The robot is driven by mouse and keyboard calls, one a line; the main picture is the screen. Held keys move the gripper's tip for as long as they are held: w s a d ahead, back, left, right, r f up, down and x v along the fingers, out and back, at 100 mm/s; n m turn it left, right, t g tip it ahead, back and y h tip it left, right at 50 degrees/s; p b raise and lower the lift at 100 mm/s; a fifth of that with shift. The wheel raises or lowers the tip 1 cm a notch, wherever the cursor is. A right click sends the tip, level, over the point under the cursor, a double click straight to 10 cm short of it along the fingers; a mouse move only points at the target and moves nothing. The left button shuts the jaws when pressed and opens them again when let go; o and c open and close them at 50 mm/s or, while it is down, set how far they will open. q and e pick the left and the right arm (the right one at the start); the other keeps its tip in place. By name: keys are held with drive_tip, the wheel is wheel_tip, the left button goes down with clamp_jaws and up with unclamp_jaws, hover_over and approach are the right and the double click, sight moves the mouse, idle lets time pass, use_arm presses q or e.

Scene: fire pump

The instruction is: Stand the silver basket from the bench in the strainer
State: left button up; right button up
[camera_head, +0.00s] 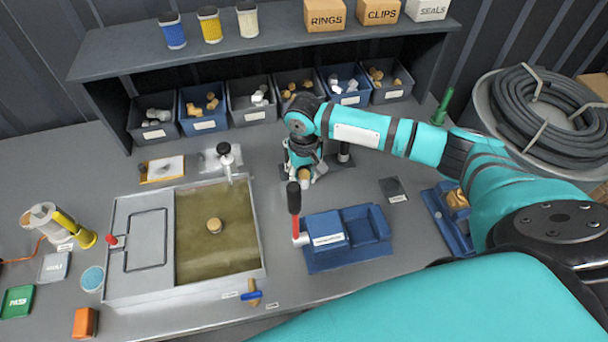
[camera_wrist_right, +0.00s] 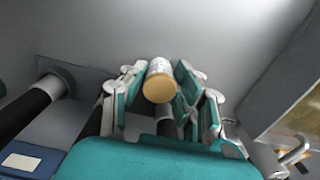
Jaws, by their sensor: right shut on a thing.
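My right gripper (camera_head: 303,172) is shut on a small cylinder (camera_wrist_right: 159,78) with a silvery side and a tan end, which I take for the silver basket. The tan end (camera_head: 304,175) shows below the fingers in the head view, and much of the cylinder is hidden there. In the wrist view the right gripper (camera_wrist_right: 160,92) has a finger on each side of it. A blue housing (camera_head: 373,226) with an open recess and a labelled block stands on the bench to the lower right of the gripper. I cannot tell for certain that it is the strainer. My left gripper is out of view.
A black-handled lever (camera_head: 294,198) stands upright at the housing's left. A basin (camera_head: 140,288) with murky water lies left of it. A dark plate with a black post (camera_head: 343,152) is just behind the gripper. Parts bins (camera_head: 250,115) line the back.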

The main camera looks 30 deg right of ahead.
drive_tip(key=o, duration=0.9)
drive_tip(key=shift+f, duration=0.1)
drive_tip(key=shift+o, duration=0.2)
